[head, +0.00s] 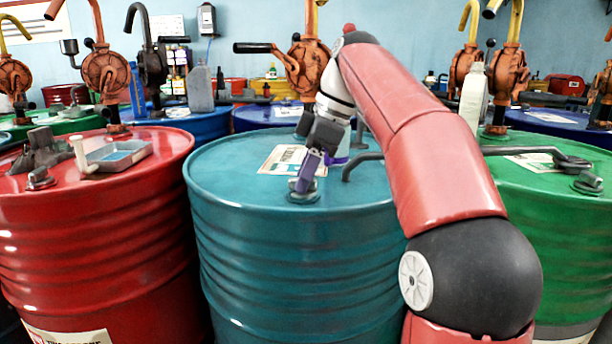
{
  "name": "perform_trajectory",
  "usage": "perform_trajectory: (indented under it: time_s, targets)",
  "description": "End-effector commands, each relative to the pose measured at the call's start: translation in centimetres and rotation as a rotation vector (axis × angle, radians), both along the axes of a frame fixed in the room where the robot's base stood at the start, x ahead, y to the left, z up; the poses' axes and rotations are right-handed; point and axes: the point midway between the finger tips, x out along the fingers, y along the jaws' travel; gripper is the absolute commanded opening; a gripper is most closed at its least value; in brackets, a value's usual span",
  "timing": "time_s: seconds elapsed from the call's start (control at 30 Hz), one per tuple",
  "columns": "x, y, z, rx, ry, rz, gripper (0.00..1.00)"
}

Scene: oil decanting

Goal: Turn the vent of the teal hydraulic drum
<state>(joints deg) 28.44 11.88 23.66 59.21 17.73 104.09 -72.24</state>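The teal hydraulic drum (295,260) stands upright in the middle of the head view, with a paper label (280,160) on its lid. Its vent (303,196) is a small cap near the front of the lid. My gripper (304,185) comes down from above, and its purple finger reaches the vent and appears to touch it. I see one finger clearly. The other is mostly hidden, so I cannot tell whether the fingers are closed on the cap.
A red drum (110,240) at left carries a grey tray (118,153) and a dark tool. A green drum (560,235) stands at right, with a bar (520,151) above its lid. Rusty hand pumps (306,65) and bottles stand behind. My arm covers the teal drum's right side.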

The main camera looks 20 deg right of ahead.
Motion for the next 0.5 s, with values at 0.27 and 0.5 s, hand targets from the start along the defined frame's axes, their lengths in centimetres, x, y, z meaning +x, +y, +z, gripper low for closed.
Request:
perform_trajectory:
  time_s: [0.27, 0.5]
  targets:
    - [0.00, 0.01, 0.03, 0.000, 0.000, 0.000, 0.27]
    - [0.00, 0.01, 0.01, 0.000, 0.000, 0.000, 0.00]
